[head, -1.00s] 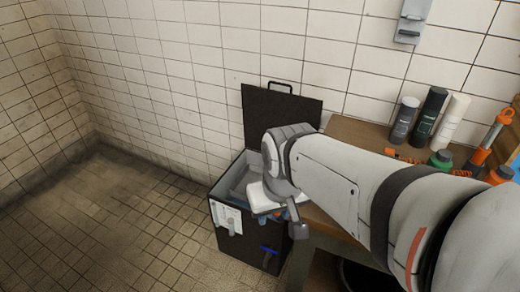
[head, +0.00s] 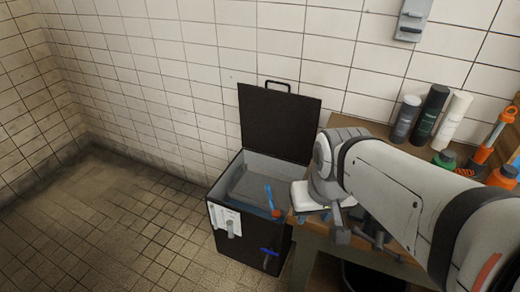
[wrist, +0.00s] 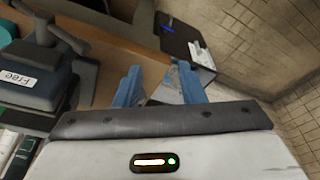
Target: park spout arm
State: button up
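No part is labelled as the spout arm, so I cannot tell which one it is. A black box (head: 228,256) with its lid (head: 280,123) raised stands on the floor in the head view. A blue bar with an orange end (head: 269,197) shows upright at its right inner side. The box also shows at the top of the wrist view (wrist: 178,40). My gripper (wrist: 160,86) is open, its two blue fingers apart with nothing between them, over the bench edge. The head view mostly hides its fingers.
A wooden bench (head: 308,226) stands right of the box, holding several bottles (head: 433,115) and orange-handled tools (head: 494,138). In the wrist view, a dark blue device labelled "Free" (wrist: 22,78) is close left of my gripper. Tiled floor (head: 120,230) at left is clear.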

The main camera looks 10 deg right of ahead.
aim_at(268, 188)
jog(key=u, duration=2.55)
jog(key=i, duration=0.85)
jog(key=z, duration=3.35)
jog(key=i, duration=0.35)
jog(key=u, duration=0.2)
